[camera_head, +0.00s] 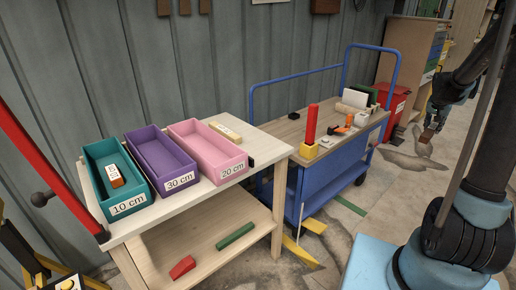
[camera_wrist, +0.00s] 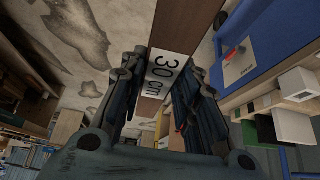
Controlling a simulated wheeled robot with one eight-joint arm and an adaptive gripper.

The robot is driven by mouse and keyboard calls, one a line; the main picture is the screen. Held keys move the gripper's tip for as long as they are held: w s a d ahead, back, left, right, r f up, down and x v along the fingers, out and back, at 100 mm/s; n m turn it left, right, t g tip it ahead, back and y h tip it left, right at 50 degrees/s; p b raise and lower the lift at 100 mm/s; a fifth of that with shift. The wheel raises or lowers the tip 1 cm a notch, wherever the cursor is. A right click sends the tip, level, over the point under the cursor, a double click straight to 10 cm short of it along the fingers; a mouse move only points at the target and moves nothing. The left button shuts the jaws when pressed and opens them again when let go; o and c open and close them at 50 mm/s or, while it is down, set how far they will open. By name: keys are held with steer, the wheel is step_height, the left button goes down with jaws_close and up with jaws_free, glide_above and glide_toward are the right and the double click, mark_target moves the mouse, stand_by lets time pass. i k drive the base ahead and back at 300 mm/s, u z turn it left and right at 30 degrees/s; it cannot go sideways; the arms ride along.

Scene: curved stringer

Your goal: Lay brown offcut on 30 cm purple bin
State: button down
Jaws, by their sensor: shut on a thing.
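The brown offcut (camera_wrist: 186,22), a brown board with a white "30 cm" label, is between the fingers of my gripper (camera_wrist: 155,85) in the wrist view. My gripper is shut on it. In the head view my gripper (camera_head: 437,116) hangs at the far right, over the floor, with the offcut's brown end (camera_head: 426,138) below it. The purple bin (camera_head: 162,155), labelled "30 cm", stands on the pale table at left, far from my gripper. It looks empty.
A teal "10 cm" bin (camera_head: 100,158) holding a small labelled block and an empty pink "20 cm" bin (camera_head: 207,148) flank the purple one. A wooden block (camera_head: 225,131) lies behind the pink bin. A blue trolley (camera_head: 340,160) with several items stands between my gripper and the table.

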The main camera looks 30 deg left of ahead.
mark_target(160, 162)
steer(key=z, duration=0.05)
steer(key=k, duration=2.55)
steer(key=u, duration=0.7)
steer(key=i, duration=1)
steer(key=u, duration=0.05)
